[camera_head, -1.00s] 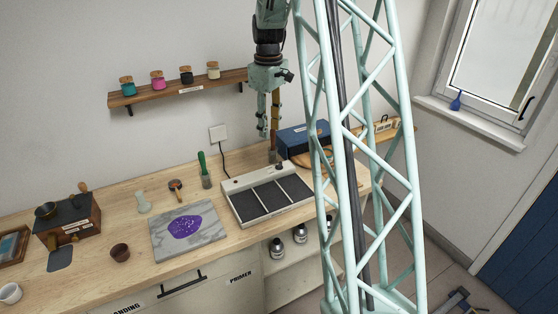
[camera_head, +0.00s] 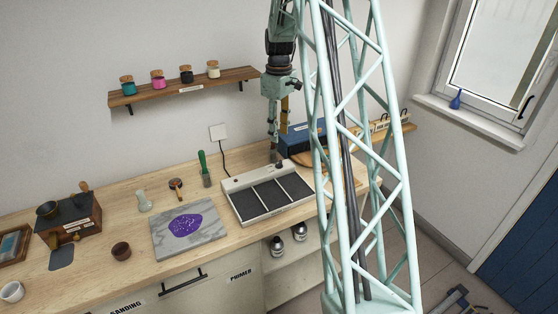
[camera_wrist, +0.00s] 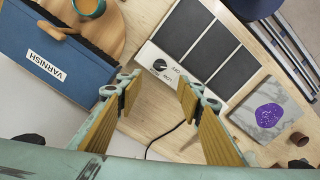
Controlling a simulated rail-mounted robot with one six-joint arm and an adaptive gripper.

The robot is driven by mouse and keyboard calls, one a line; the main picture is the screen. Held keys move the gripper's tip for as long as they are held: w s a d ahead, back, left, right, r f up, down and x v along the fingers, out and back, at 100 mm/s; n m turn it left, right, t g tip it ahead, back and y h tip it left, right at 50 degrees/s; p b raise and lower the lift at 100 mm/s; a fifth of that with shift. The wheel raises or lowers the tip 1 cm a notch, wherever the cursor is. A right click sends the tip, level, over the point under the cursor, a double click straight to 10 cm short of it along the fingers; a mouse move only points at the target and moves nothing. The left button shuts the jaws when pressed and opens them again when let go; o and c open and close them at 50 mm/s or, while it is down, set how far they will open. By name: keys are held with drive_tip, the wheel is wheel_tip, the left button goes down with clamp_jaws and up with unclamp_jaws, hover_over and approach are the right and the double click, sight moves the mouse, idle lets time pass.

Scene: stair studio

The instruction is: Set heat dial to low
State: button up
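The heat dial (camera_wrist: 160,65) is a small dark knob with a pale mark, at the corner of a white hot plate (camera_wrist: 149,49) with dark panels. Small lettering beside it seems to read LOW and OFF; I cannot tell its setting. In the head view the dial (camera_head: 279,165) is at the back right corner of the hot plate (camera_head: 237,186). My gripper (camera_wrist: 158,94) is open and empty, its two yellow-padded fingers apart and the dial showing just beyond the gap. In the head view my gripper (camera_head: 279,138) hangs above the dial, not touching it.
A blue VARNISH box (camera_wrist: 52,52) and a round wooden board (camera_wrist: 112,25) lie close beside the hot plate. A cable (camera_wrist: 165,138) runs from it to the wall. A marbled slab (camera_head: 166,240) with a purple patch and a green-handled brush (camera_head: 203,165) are left of it.

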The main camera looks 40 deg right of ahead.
sight(279, 162)
drive_tip(key=shift+f, duration=6.85)
drive_tip(key=shift+c, duration=0.5)
drive_tip(key=c, duration=0.7)
